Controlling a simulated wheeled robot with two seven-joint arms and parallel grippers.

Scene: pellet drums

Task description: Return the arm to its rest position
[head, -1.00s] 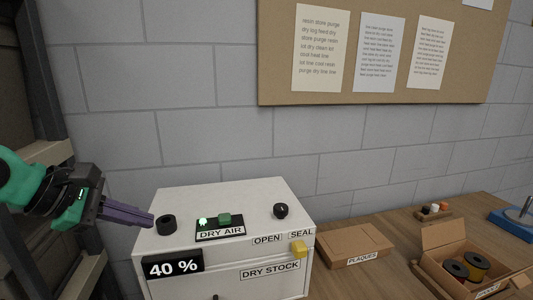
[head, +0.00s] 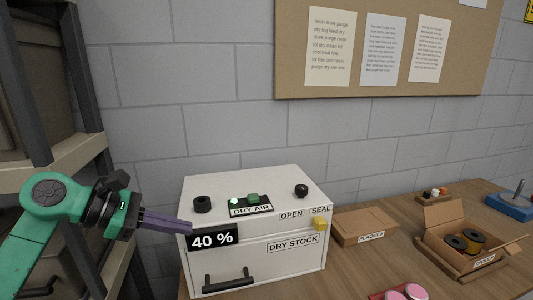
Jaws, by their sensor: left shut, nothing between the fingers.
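My left gripper (head: 184,226) is shut and empty. It comes in from the left, and its purple-grey fingers point right. In the picture its tips lie at the left edge of the white dry-stock cabinet (head: 262,268), beside the 40 % display (head: 212,238); I cannot tell whether they touch it. On the cabinet top are a black knob (head: 202,204), a lit DRY AIR panel with a green button (head: 252,198) and a second black knob (head: 301,191). A yellow latch (head: 320,224) sits under the SEAL label. My right gripper is not in view.
A grey shelf rack (head: 65,155) stands at the left behind my arm. Right of the cabinet, the wooden bench (head: 380,260) holds a closed PLAQUES box (head: 362,226), an open SPOOLS box (head: 445,215), a red tray with pink-topped items (head: 415,292) and a blue-based tool (head: 512,206).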

